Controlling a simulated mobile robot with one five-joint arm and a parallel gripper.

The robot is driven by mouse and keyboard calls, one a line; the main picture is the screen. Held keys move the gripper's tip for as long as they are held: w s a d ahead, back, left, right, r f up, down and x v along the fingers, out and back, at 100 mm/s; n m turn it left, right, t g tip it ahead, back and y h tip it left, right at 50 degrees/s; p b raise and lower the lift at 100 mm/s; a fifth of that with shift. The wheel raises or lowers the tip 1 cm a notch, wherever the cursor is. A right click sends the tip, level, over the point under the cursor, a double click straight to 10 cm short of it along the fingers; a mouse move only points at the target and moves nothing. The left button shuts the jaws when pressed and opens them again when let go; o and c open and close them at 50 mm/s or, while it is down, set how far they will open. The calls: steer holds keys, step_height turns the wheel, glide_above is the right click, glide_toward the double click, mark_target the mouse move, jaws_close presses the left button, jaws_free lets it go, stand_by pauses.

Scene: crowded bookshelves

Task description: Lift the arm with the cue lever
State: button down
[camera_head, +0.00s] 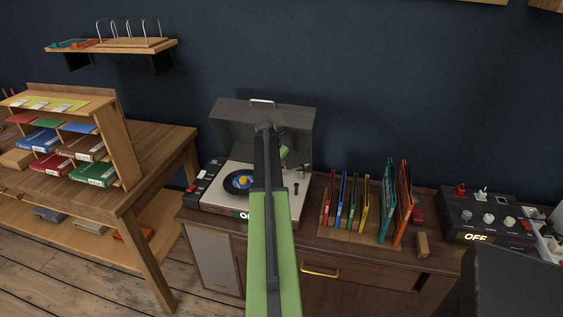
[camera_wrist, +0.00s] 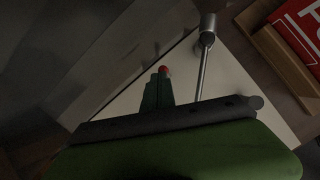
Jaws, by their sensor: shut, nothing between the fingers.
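The turntable (camera_head: 222,206) stands on the dark wooden cabinet with its lid (camera_head: 240,118) raised. A black record with a blue and yellow centre (camera_head: 240,183) lies on it, partly behind my arm. In the wrist view my green gripper (camera_wrist: 158,90) is shut with nothing in it, above the pale turntable deck (camera_wrist: 235,85). A small red tip (camera_wrist: 165,70) shows right at the fingertips; it may be the cue lever's end, and I cannot tell whether they touch. The silver tonearm (camera_wrist: 203,72) runs just right of my fingers. In the head view my arm hides much of the deck.
Right of the turntable, several coloured record sleeves (camera_head: 388,200) stand in a wooden rack. A mixer (camera_head: 487,215) showing OFF sits farther right. The turntable's display also reads OFF. A wooden desk (camera_head: 150,165) with several books is at left. The raised lid limits room behind.

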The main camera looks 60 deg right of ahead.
steer(key=shift+r, duration=0.1)
steer(key=shift+r+p, duration=0.7)
steer(key=shift+p, duration=0.1)
